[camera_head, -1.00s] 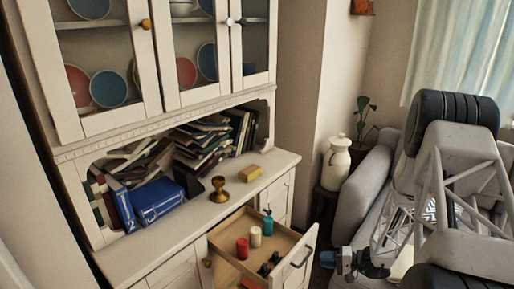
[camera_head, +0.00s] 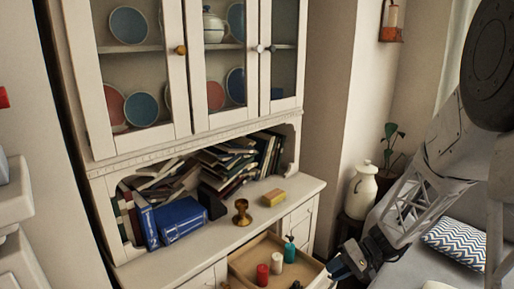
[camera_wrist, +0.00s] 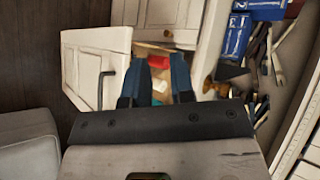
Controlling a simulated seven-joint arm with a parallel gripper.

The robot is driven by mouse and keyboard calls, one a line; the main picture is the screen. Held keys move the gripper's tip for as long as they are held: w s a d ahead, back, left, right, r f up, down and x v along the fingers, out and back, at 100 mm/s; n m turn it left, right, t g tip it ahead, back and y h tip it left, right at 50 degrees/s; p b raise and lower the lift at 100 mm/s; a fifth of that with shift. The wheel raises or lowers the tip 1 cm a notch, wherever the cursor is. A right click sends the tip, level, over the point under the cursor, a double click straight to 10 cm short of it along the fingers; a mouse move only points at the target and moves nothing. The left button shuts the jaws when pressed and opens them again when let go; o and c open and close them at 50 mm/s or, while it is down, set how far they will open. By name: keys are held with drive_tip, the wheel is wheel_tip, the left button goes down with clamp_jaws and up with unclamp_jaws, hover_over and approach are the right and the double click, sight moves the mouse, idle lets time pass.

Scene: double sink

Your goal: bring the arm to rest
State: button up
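My gripper (camera_head: 338,267) is just right of the open drawer (camera_head: 240,262) in the head view, at the drawer's front. In the wrist view my gripper (camera_wrist: 156,72) has its two dark blue fingers apart, with nothing held between them. The drawer shows beyond the fingertips, with a red candle and a white one partly visible in the gap. The head view shows the red candle (camera_head: 262,275) and the white candle (camera_head: 277,257) upright in the drawer.
The white cabinet (camera_head: 295,194) holds piled books (camera_head: 235,160), blue books (camera_head: 181,219), a brass cup (camera_head: 242,212) and a yellow block (camera_head: 273,197) on its counter. A white jar (camera_head: 363,190) stands to the right. A sofa with a zigzag cushion (camera_head: 462,245) is at lower right.

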drive_tip(key=s+a+r+t+h, duration=0.1)
drive_tip(key=s+r+h, duration=0.4)
drive_tip(key=s+r, duration=0.5)
drive_tip(key=s+a+r+n+t+h, duration=0.1)
drive_tip(key=s+a+r+t+h, duration=0.1)
drive_tip(key=s+r+h, duration=0.4)
drive_tip(key=s+a+r, duration=0.1)
drive_tip(key=s+r, duration=0.3)
drive_tip(key=s, duration=0.4)
drive_tip(key=shift+s+a+r, duration=0.25)
drive_tip(key=shift+r, duration=0.15)
